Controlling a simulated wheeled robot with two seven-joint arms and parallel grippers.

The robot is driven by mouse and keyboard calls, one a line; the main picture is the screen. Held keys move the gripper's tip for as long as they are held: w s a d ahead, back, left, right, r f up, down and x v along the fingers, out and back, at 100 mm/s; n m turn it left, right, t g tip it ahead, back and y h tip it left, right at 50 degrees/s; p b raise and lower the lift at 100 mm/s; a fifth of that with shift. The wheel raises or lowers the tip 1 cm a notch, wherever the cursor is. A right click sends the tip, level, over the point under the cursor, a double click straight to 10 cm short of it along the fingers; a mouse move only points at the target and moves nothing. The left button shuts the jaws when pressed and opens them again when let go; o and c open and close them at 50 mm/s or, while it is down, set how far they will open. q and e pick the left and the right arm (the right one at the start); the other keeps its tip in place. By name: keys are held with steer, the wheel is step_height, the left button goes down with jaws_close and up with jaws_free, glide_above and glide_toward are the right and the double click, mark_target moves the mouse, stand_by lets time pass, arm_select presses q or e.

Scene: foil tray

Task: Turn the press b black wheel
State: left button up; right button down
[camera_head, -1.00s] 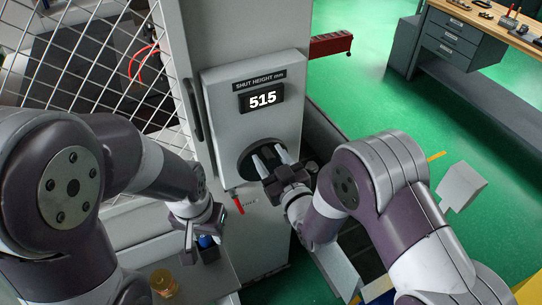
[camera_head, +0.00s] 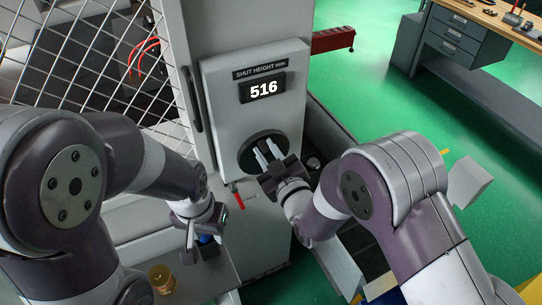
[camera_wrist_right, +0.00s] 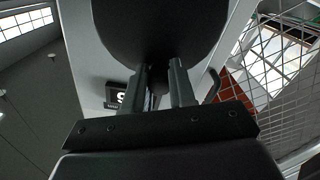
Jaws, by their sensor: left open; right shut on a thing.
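The black wheel (camera_head: 249,157) is on the front of the grey press panel, under a display (camera_head: 263,88) that reads 516. My right gripper (camera_head: 265,153) is at the wheel, its fingers pointing up at the wheel's face. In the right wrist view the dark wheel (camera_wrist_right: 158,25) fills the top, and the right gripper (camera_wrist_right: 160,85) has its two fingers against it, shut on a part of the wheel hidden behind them.
A red-handled lever (camera_head: 238,199) hangs below and left of the wheel. A wire mesh guard (camera_head: 90,70) stands at the left. A gold cylinder (camera_head: 161,279) is on the lower left ledge. A workbench with drawers (camera_head: 463,42) is at the back right, with green floor between.

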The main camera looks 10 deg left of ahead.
steer(key=shift+s+a+f+n+b, duration=0.15)
steer(key=shift+a+n+b, duration=0.1)
steer(key=shift+n+b, duration=0.45)
steer(key=shift+s+a+f+n+b, duration=0.2)
steer(key=shift+n+b, duration=0.35)
steer(key=shift+n, duration=0.2)
steer(key=shift+s+a+f+n+b, duration=0.15)
steer(key=shift+a+n+b, duration=0.1)
steer(key=shift+n+b, duration=0.45)
steer(key=c, duration=0.9)
jaws_free()
steer(key=shift+r, duration=0.1)
steer(key=shift+s, duration=0.1)
steer(key=b+v, duration=0.3)
steer(key=v, duration=0.9)
steer(key=shift+s+d, duration=0.15)
steer(key=shift+s, duration=0.1)
